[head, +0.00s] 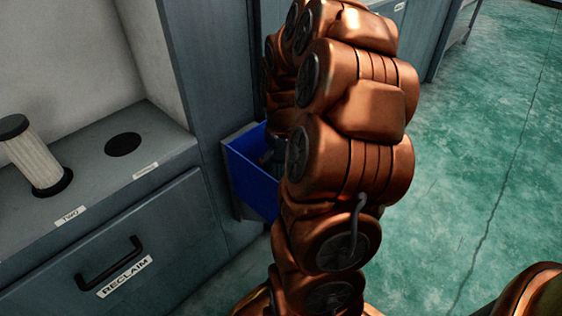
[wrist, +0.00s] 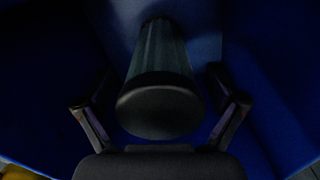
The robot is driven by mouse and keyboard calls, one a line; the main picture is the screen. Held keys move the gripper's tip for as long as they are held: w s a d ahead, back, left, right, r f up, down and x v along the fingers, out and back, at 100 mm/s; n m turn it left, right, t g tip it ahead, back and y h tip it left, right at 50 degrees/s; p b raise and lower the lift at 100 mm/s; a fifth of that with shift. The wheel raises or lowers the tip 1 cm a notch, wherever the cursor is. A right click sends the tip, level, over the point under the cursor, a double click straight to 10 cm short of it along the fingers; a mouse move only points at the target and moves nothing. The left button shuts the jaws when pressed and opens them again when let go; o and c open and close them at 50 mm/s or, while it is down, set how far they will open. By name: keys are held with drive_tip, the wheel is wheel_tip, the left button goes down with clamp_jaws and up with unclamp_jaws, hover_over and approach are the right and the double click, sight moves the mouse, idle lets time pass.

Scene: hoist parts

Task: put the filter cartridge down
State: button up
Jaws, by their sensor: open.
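A dark, shadowed filter cartridge (wrist: 159,62) with a round black end cap is inside the blue bin (head: 250,176) in the wrist view. Its cap faces my camera. My gripper (wrist: 160,106) is open, with one finger on each side of the cartridge and a gap visible at both sides. In the head view my arm reaches down into the bin and hides most of its inside, including the cartridge. The bin's blue wall also surrounds the cartridge in the wrist view (wrist: 262,75). Whether the cartridge rests on the bin's floor is too dark to tell.
A second, white pleated cartridge with a black cap (head: 32,155) stands tilted on the grey counter (head: 95,160) at a hole by the "TWO" label. An empty round hole (head: 123,144) is beside it. A drawer marked "RECLAIM" (head: 125,276) is below. Green floor is clear at right.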

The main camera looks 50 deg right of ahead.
wheel_tip(320, 180, up, 13)
drive_tip(key=p, duration=0.3)
drive_tip(key=shift+f, duration=0.2)
drive_tip(key=shift+n+g, duration=0.4)
drive_tip(key=shift+n, duration=0.3)
drive_tip(key=a, duration=0.3)
drive_tip(key=s+a, duration=0.1)
drive_tip(key=a, duration=0.6)
drive_tip(key=shift+s, duration=0.15)
drive_tip(key=s+a+f+n+g, duration=0.1)
drive_tip(key=s+a+f+g, duration=0.2)
drive_tip(key=s+a, duration=1.4)
drive_tip(key=shift+s+a+f, duration=0.2)
drive_tip(key=shift+s+a, duration=0.2)
drive_tip(key=shift+a, duration=0.1)
